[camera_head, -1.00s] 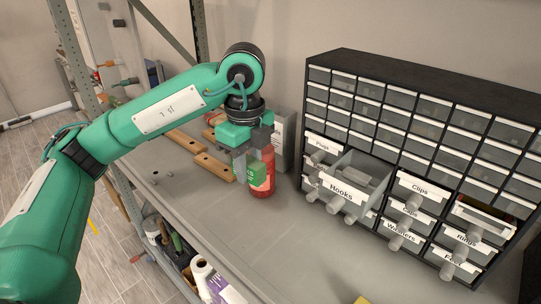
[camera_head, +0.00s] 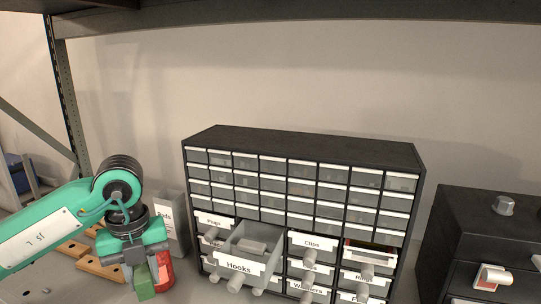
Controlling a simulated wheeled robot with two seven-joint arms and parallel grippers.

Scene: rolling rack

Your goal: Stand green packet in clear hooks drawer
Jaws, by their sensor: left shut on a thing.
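The clear Hooks drawer (camera_head: 238,264) is pulled out from the lower left of the black drawer cabinet, and a greyish item lies inside it. My left gripper (camera_head: 141,268) points down, left of the drawer. It is shut on the green packet (camera_head: 144,284), which hangs upright below the fingers. The packet is in front of a red container (camera_head: 165,270) and partly covers it. I cannot tell whether the two touch. My right gripper is not in view.
The black cabinet (camera_head: 304,146) has rows of small drawers; the Clips drawer (camera_head: 312,243) is right of Hooks. A grey box (camera_head: 176,225) stands left of the cabinet. Wooden strips (camera_head: 100,268) lie at left. A second dark cabinet (camera_head: 480,225) stands at right. A shelf beam (camera_head: 300,12) crosses above.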

